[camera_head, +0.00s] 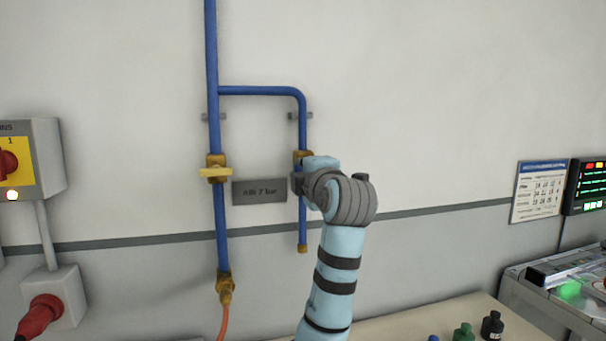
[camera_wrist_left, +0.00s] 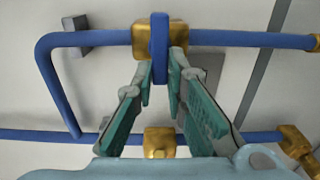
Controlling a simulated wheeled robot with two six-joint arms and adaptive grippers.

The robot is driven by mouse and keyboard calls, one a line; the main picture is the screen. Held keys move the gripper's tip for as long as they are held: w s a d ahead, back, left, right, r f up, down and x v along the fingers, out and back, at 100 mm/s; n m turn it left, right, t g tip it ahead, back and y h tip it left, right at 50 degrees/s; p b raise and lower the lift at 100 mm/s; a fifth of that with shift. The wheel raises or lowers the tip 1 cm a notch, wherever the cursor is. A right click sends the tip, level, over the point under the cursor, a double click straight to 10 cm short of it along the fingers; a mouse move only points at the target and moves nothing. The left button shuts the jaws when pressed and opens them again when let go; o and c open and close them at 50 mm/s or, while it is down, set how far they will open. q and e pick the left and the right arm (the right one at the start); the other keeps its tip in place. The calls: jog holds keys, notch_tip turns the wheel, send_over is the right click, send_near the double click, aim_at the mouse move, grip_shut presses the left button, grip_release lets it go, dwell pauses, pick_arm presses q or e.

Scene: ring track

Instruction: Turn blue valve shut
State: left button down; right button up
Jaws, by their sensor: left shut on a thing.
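The blue valve handle (camera_wrist_left: 160,45) shows in the left wrist view on a brass valve body (camera_wrist_left: 182,37) in the blue branch pipe. The handle stands crosswise to this pipe. My left gripper (camera_wrist_left: 161,75) has its two fingers on either side of the handle and is shut on it. In the head view my left gripper (camera_head: 300,184) is at the right-hand pipe's brass valve (camera_head: 303,157) and hides the blue handle there. My right gripper is in neither view.
A yellow-handled valve (camera_head: 215,172) sits on the main blue pipe (camera_head: 211,60), left of a grey sign (camera_head: 259,191). A switch box (camera_head: 30,160) is at the far left. Small bottles (camera_head: 492,325) stand on the bench at the lower right.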

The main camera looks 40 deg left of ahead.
pick_arm(q)
jog(key=shift+f, duration=0.15)
jog(key=c, duration=1.6)
grip_release()
jog(key=shift+d, duration=0.1)
jog(key=v, duration=1.2)
